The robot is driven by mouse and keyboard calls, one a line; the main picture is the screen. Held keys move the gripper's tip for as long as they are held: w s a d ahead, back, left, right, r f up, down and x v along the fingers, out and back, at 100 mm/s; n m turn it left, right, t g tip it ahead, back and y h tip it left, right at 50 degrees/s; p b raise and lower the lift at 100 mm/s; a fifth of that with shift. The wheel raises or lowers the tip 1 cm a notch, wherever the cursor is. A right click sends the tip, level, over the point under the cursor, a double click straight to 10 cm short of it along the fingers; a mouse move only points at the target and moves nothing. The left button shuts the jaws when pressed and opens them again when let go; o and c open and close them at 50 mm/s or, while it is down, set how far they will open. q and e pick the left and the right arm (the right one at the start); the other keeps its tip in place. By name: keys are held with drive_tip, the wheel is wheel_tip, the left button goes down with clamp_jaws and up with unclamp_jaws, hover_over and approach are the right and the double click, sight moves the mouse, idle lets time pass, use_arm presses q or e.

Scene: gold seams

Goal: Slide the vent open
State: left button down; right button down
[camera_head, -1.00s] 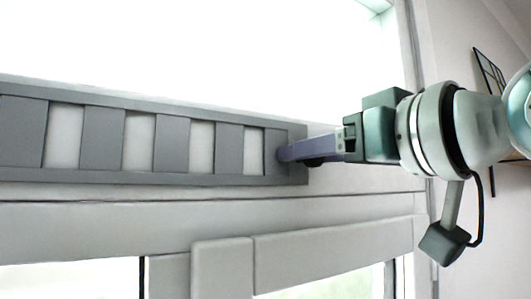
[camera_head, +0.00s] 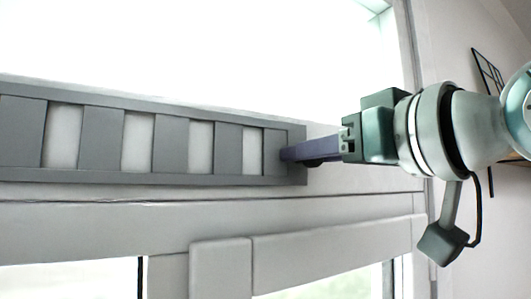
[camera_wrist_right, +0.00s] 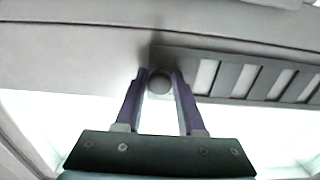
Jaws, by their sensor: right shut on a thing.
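The vent is a long grey slotted strip (camera_head: 140,178) on the upper part of the white window frame. Pale openings (camera_head: 137,142) show between its grey slats. My right gripper (camera_head: 287,154) reaches in from the right, with its purple fingers at the vent's right end. In the right wrist view, a dark round knob (camera_wrist_right: 160,82) sits between the fingertips of the right gripper (camera_wrist_right: 159,77), at the end of the vent (camera_wrist_right: 235,78). The gripper is shut on this knob. In the head view the fingers hide the knob. My left gripper is not in view.
The white window frame (camera_head: 100,225) runs below the vent, with bright glass (camera_head: 70,280) beneath. A bright area lies above the vent. A black wire-like rack (camera_head: 488,75) is on the wall at the far right.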

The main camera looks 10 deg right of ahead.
idle(0.5)
drive_tip(key=shift+w+d, duration=0.35)
drive_tip(key=shift+d, duration=0.5)
drive_tip(key=shift+w+d, duration=0.3)
drive_tip(key=shift+d, duration=0.5)
drive_tip(key=c, duration=0.6)
unclamp_jaws()
